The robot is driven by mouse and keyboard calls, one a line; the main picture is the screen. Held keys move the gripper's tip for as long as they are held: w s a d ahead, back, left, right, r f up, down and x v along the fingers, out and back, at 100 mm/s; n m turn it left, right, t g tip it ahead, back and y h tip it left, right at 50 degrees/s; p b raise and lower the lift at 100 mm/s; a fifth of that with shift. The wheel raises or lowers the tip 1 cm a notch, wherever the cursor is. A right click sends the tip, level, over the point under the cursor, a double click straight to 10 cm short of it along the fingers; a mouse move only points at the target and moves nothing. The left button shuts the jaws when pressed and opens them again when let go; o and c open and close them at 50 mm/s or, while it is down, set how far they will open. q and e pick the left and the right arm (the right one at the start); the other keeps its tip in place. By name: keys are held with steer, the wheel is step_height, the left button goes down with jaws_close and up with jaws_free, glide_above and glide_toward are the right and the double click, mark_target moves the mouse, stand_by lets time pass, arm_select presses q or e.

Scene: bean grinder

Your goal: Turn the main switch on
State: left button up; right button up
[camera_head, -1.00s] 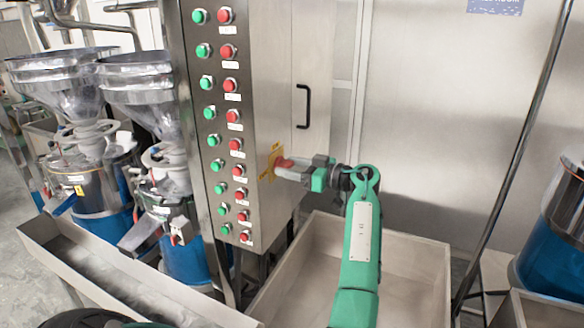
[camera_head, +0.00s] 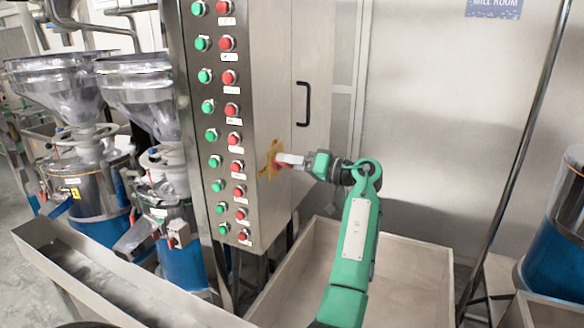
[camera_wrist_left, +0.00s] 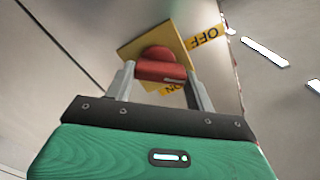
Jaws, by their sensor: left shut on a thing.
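The main switch is a red rotary handle (camera_wrist_left: 160,70) on a square yellow plate (camera_wrist_left: 140,45) with black OFF and ON lettering. In the head view the yellow plate (camera_head: 269,160) is on the side of the steel control cabinet (camera_head: 270,80). My left gripper (camera_head: 284,160) reaches it from the right and is shut on the red handle, one finger at each end in the left wrist view (camera_wrist_left: 162,78). The fingers hide most of the handle in the head view. The exact switch position is hard to tell. My right gripper is not in view.
Green and red push buttons (camera_head: 232,110) line the cabinet's front. A black door handle (camera_head: 303,104) is above my gripper. Hopper mills (camera_head: 150,90) stand at left, an open bin (camera_head: 420,262) below my arm, and a diagonal pole (camera_head: 515,160) at right.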

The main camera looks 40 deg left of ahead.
arm_select(q)
steer(key=shift+w+m+p, duration=0.2)
steer(key=shift+m+p, duration=1.3)
steer(key=shift+m, duration=3.6)
steer(key=o, duration=1)
steer(key=shift+f, duration=0.1)
